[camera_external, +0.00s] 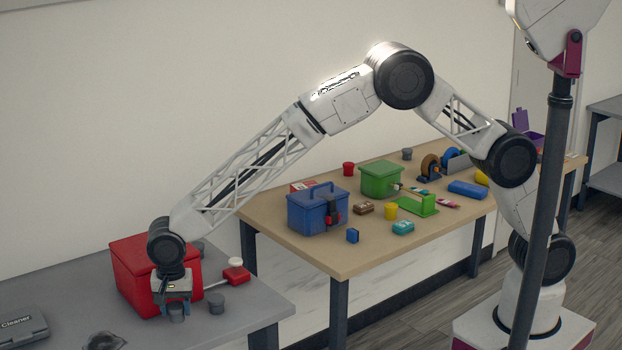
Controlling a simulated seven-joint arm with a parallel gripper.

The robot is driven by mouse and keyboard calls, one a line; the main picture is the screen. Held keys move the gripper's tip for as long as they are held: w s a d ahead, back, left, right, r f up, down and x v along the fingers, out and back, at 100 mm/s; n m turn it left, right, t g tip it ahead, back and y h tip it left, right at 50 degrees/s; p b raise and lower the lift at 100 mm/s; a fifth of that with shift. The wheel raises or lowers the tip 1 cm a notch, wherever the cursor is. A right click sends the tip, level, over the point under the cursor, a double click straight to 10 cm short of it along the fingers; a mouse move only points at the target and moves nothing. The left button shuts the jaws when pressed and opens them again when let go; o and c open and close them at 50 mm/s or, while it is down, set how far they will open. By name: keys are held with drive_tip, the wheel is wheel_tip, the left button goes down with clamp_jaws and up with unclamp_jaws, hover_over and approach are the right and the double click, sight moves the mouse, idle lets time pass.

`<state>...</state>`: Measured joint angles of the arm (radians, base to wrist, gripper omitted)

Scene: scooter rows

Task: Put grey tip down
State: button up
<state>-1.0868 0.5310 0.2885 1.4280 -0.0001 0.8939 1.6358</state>
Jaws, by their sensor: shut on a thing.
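My gripper (175,305) is at the left, low over the grey table and in front of the red box. It points down and is shut on a small grey tip (176,313), a short round piece seen between the fingers. I cannot tell whether the tip touches the table top. A similar grey piece (216,303) stands on the table just right of my gripper, apart from it.
The red box (130,270) stands close behind my gripper. A rod with a red and white end (236,272) is to the right. A dark Cleaner case (22,327) lies at the left. The wooden table (350,262) holds blue and green boxes. Grey table (255,305) is clear at front right.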

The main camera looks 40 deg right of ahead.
sight(173, 333)
drive_tip(key=shift+w+a, duration=0.15)
drive_tip(key=shift+a, duration=0.15)
drive_tip(key=shift+a, duration=0.1)
drive_tip(key=shift+w+a+f, duration=0.1)
drive_tip(key=shift+w+a, duration=0.05)
drive_tip(key=shift+a+f, duration=0.1)
drive_tip(key=shift+f, duration=1.65)
drive_tip(key=shift+f, duration=0.15)
drive_tip(key=o, duration=0.9)
drive_tip(key=shift+r, duration=0.2)
wheel_tip(173, 333, up, 12)
drive_tip(key=shift+f, duration=0.1)
